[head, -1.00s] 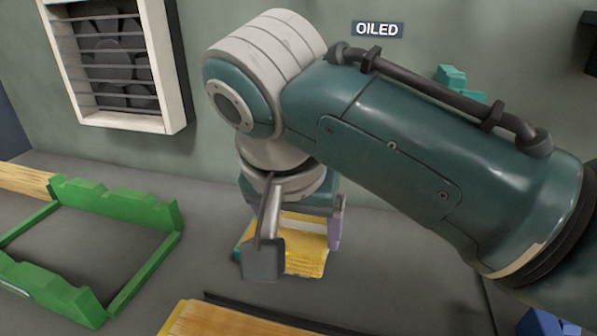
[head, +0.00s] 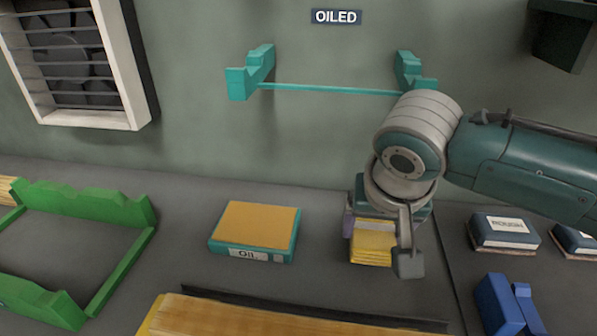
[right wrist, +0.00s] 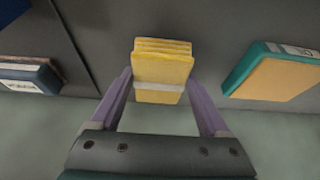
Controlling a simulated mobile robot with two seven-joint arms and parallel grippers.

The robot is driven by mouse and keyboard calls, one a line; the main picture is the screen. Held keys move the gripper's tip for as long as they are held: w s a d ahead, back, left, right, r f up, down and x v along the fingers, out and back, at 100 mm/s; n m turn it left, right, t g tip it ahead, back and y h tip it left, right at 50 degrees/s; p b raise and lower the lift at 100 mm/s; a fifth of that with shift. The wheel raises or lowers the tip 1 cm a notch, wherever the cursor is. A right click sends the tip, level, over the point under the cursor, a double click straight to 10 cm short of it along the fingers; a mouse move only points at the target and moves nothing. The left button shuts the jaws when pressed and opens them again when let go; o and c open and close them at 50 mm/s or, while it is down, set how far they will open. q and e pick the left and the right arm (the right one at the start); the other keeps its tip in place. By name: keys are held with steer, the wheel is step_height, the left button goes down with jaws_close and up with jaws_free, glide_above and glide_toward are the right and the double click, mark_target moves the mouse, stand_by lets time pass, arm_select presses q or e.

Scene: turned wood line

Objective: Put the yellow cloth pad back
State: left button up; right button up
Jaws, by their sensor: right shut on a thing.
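The yellow cloth pad (head: 371,246) is a folded stack with a pale band around it, seen in the right wrist view (right wrist: 162,68). My right gripper (head: 380,240) is shut on it, one finger on each side. In the head view it is right of a teal-edged block (head: 254,222) with an orange-tan top and a label reading "OIL". I cannot tell whether the pad touches the bench. The gripper hides part of the pad. My left gripper is not in view.
A green frame (head: 134,206) stands at the left. A wooden board (head: 250,318) lies in front. Dark blocks, one labelled "ROUGH" (head: 503,231), and a blue holder (head: 500,303) are at right. A teal rack (head: 330,89) hangs on the wall under the "OILED" sign (head: 336,17).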

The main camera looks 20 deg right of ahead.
steer(key=shift+f, duration=0.7)
steer(key=shift+f, duration=0.25)
steer(key=o, duration=1.1)
steer(key=shift+r, duration=0.1)
steer(key=shift+c, duration=0.2)
